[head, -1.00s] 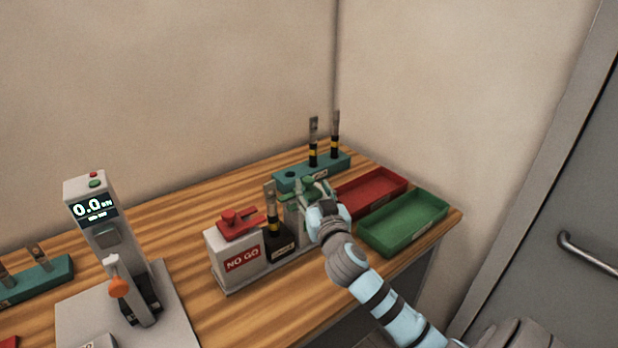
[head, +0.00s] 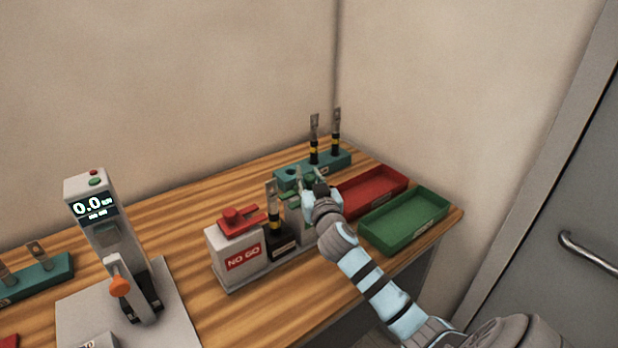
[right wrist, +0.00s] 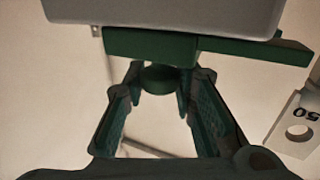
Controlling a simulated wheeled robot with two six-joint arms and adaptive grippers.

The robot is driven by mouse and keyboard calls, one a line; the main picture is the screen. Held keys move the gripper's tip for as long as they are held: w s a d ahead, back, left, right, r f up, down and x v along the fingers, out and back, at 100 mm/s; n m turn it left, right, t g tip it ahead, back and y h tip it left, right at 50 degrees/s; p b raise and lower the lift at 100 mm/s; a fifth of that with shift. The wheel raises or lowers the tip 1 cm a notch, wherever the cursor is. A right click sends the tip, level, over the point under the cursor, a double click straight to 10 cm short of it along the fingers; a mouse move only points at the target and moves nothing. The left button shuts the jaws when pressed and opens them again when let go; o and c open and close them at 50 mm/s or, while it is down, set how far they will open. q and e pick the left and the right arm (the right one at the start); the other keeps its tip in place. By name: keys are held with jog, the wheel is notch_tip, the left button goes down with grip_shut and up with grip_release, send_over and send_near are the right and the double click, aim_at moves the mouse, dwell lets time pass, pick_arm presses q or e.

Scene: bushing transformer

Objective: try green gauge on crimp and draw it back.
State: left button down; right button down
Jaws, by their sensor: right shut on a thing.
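My right gripper (head: 309,180) is at the stand behind the NO GO block, and its arm partly hides the spot. In the right wrist view its fingers (right wrist: 162,88) are shut on the round knob of the green gauge (right wrist: 150,46). The gauge's flat green bar lies against a grey block. The crimp is a metal lug (head: 272,193) standing upright in a black holder (head: 281,243), just left of the gripper. A lug marked 50 (right wrist: 296,125) shows at the right of the wrist view, apart from the gauge. My left gripper is out of view.
The NO GO block (head: 240,262) carries a red gauge (head: 238,222). A teal rack (head: 290,178) with two upright lugs stands behind. A red tray (head: 392,180) and a green tray (head: 405,240) lie at right. A tester (head: 95,205) reading 0.0 stands at left.

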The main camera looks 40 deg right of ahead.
jog(key=shift+a, duration=1)
jog(key=c, duration=1.3)
grip_release()
jog(key=shift+c, duration=0.2)
jog(key=v, duration=1.2)
jog(key=shift+d, duration=0.1)
